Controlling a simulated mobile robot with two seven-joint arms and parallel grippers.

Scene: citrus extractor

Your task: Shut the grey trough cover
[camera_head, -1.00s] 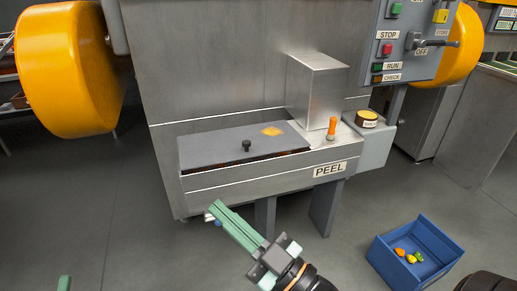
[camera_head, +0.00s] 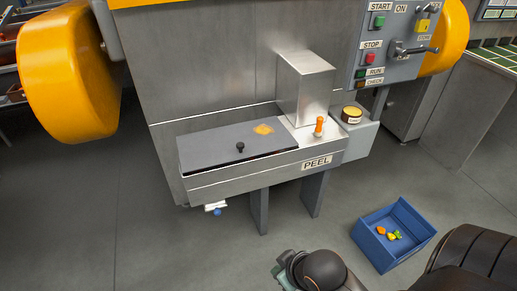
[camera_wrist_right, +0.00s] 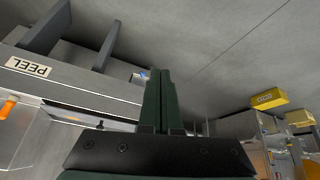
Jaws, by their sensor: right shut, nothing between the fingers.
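The grey trough cover (camera_head: 215,148) lies over the steel trough (camera_head: 245,178) marked PEEL. It has a black knob (camera_head: 240,147) near its front edge and an orange mark at its right rear corner. It looks nearly flat, with a thin dark line along its front edge; I cannot tell whether it is fully seated. My right gripper (camera_head: 281,276) is at the bottom edge of the head view, below and apart from the trough, mostly hidden by its arm. In the right wrist view its fingers (camera_wrist_right: 158,78) are together and empty. My left gripper is not in view.
An orange-topped peg (camera_head: 319,127) and a steel housing (camera_head: 305,88) stand right of the cover. A blue crate (camera_head: 365,240) with small fruit is on the floor at right. A control panel (camera_head: 395,45) is above right. Floor left of the trough is clear.

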